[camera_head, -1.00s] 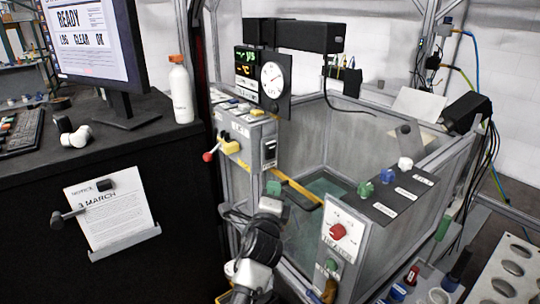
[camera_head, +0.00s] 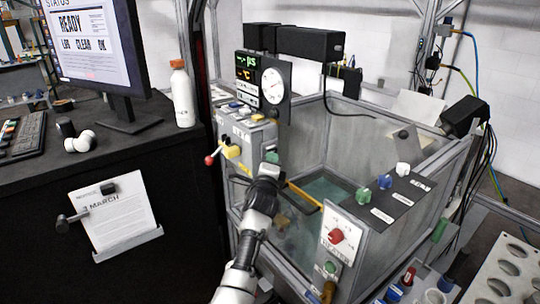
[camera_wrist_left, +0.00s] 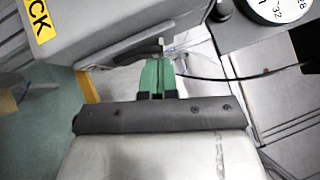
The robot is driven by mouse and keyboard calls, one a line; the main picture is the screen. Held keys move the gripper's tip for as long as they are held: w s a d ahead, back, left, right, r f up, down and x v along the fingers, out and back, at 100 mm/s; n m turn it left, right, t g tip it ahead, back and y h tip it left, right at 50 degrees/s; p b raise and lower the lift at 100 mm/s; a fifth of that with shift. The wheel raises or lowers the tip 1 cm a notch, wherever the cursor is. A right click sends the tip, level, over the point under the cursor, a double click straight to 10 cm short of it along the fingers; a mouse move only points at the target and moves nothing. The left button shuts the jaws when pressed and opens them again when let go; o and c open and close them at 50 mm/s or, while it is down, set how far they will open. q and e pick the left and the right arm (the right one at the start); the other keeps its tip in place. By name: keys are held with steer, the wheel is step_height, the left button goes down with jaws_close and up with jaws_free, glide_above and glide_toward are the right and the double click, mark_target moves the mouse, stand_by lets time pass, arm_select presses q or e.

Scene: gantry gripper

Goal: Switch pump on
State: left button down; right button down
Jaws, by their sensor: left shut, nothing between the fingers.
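My left gripper (camera_head: 271,157) is shut and empty, with green fingertips raised against or just in front of the right side of a grey control box (camera_head: 262,137). In the left wrist view, the fingertips (camera_wrist_left: 158,76) are close together beside a dark lever-like part (camera_wrist_left: 145,49); I cannot tell whether they touch it. The gripper hides most of the switch on the box's right face. A white panel on the tank carries a red knob (camera_head: 336,236) and a green knob (camera_head: 329,266). No pump label is readable. My right gripper is not in view.
An open-topped tank (camera_head: 375,150) holds greenish liquid. A round dial gauge (camera_head: 272,86) stands above the control box. A red-tipped lever (camera_head: 210,159) juts left from the box. A black desk with a monitor (camera_head: 95,45) and white bottle (camera_head: 182,95) is at left.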

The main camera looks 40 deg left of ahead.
arm_select(q)
steer(key=shift+w+a+r, duration=0.1)
steer(key=shift+a, duration=0.15)
steer(key=p, duration=0.1)
steer(key=r+p, duration=0.1)
steer(key=p, duration=0.1)
steer(key=shift+w+a+r+n+g, duration=0.1)
steer(key=shift+a+r+n+g, duration=0.1)
steer(key=shift+a+n+g, duration=0.2)
steer(key=shift+f+b, duration=0.3)
steer(key=shift+f, duration=0.15)
